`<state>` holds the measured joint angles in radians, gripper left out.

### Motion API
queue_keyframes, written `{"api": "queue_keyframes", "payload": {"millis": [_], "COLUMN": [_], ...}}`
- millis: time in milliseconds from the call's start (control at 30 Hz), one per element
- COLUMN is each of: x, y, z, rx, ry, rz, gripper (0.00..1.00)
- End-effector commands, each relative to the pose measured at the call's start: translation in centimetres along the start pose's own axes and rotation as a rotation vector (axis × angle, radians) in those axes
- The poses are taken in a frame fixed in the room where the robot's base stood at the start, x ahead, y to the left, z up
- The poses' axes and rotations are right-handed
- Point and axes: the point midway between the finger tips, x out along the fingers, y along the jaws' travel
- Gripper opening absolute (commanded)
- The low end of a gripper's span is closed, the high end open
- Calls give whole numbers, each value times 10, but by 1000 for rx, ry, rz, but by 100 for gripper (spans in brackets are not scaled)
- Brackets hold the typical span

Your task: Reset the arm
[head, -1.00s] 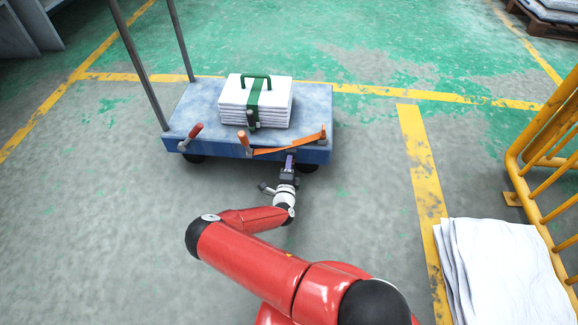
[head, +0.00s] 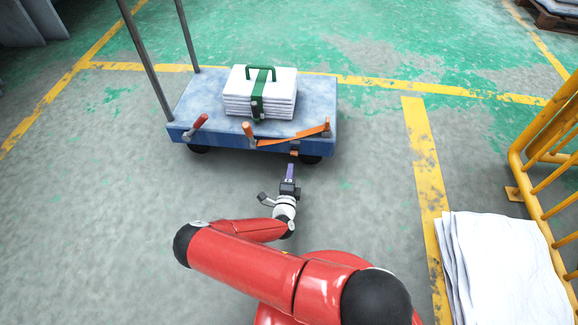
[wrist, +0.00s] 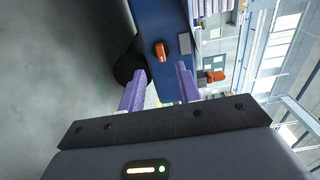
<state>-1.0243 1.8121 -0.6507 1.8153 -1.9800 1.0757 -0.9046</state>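My gripper (head: 290,168) is in front of the blue cart (head: 185,118), clear of its front side. In the wrist view its two purple fingers (wrist: 160,85) are apart with nothing between them. Beyond the fingertips an orange piece (wrist: 162,50) sticks out from the cart's blue side (wrist: 155,18). My red arm is bent and reaches from the bottom right of the head view.
The cart carries a white stack (head: 262,103) bound with a green strap (head: 259,90). A red-handled tool (head: 200,121) and an orange strip (head: 290,138) are at its front edge. White sheets (head: 500,260) and a yellow rail (head: 545,150) stand right. Floor at left is clear.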

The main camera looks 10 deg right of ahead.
Motion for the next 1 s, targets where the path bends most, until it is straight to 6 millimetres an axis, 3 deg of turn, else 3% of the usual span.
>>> {"api": "queue_keyframes", "payload": {"millis": [233, 367, 667, 1000], "x": [0, 4, 5, -37], "y": [-1, -19, -134, -248], "z": [0, -3, -49, -108], "rx": [3, 81, 664, 1367], "ry": [3, 63, 517, 1059], "rz": [-1, -18, -178, -442], "gripper": [34, 34, 34, 34]}}
